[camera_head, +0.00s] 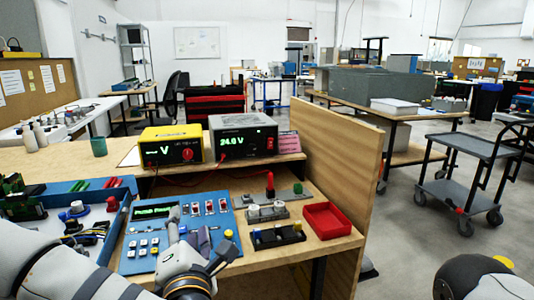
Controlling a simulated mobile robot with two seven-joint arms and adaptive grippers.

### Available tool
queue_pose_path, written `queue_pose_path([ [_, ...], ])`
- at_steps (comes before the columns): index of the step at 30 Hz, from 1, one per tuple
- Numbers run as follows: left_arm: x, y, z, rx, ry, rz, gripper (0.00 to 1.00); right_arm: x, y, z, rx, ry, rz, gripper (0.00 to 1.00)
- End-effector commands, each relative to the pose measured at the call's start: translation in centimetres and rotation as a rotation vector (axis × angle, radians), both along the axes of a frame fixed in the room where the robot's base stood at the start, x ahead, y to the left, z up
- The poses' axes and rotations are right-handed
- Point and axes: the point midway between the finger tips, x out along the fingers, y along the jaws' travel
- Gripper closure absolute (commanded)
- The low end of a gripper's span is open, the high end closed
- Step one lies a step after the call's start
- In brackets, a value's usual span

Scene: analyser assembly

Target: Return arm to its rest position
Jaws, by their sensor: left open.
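My left arm (60,265), white and grey, comes in from the lower left. Its gripper (207,243) is over the lower middle of the blue analyser panel (140,262). The gripper is open, and I see nothing held in it. It hides part of the panel; whether it touches the panel I cannot tell. Part of my right arm (480,278) shows at the bottom right edge, beside the bench. My right gripper is out of view.
A red tray (327,220), a black block (278,237) with coloured knobs and a blue bin (90,188) of parts crowd the bench. Yellow (172,146) and grey (243,137) meters stand on the shelf behind. A wooden side panel (335,150) rises at right; open floor lies beyond.

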Motion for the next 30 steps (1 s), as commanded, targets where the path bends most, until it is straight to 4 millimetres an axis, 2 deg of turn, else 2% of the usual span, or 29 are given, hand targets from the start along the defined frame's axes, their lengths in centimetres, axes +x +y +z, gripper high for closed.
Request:
queue_pose_path([
  [3,-2.1,-3.5,-5.7,0.198,0.180,-0.196,0.53,0.3,0.0,0.4,0.000,-0.011,0.000,0.60],
  [5,-3.9,-5.0,-9.1,0.316,0.283,-0.313,0.53,0.5,0.0,0.5,0.000,-0.017,0.000,0.60],
  [8,-8.2,-6.9,-15.2,0.520,0.458,-0.528,0.53,0.9,0.0,0.8,0.001,-0.030,0.000,0.60],
  [9,-10.5,-7.2,-17.7,0.606,0.531,-0.623,0.53,1.0,0.0,0.9,0.001,-0.035,0.000,0.60],
  [11,-14.4,-7.2,-21.3,0.735,0.643,-0.778,0.53,1.2,0.0,1.1,0.000,-0.041,0.000,0.60],
  [12,-17.4,-6.8,-23.6,0.823,0.718,-0.889,0.53,1.3,0.0,1.3,0.000,-0.045,0.000,0.60],
  [14,-22.4,-5.6,-26.7,0.950,0.831,-1.065,0.53,1.5,0.0,1.5,0.000,-0.052,0.000,0.60],
  [15,-25.8,-4.3,-28.3,1.027,0.905,-1.188,0.53,1.6,0.0,1.6,0.001,-0.056,-0.001,0.60],
  [18,-33.8,-0.3,-30.6,1.182,1.069,-1.479,0.53,2.0,0.0,1.9,0.000,-0.068,-0.001,0.60],
  [21,-39.9,3.6,-30.9,1.265,1.192,-1.720,0.53,2.2,0.0,2.2,0.001,-0.077,-0.001,0.60],
  [22,-41.2,4.6,-30.7,1.279,1.218,-1.776,0.53,2.2,0.0,2.2,0.001,-0.078,-0.001,0.60],
  [25,-44.2,6.8,-30.2,1.301,1.278,-1.905,0.53,2.3,0.0,2.3,0.000,-0.081,-0.002,0.60],
  [27,-45.0,7.5,-30.0,1.304,1.295,-1.943,0.53,2.3,0.0,2.3,0.000,-0.081,-0.002,0.60],
  [30,-45.2,7.6,-30.0,1.304,1.299,-1.954,0.53,2.3,0.0,2.3,0.000,-0.080,-0.002,0.60],
])
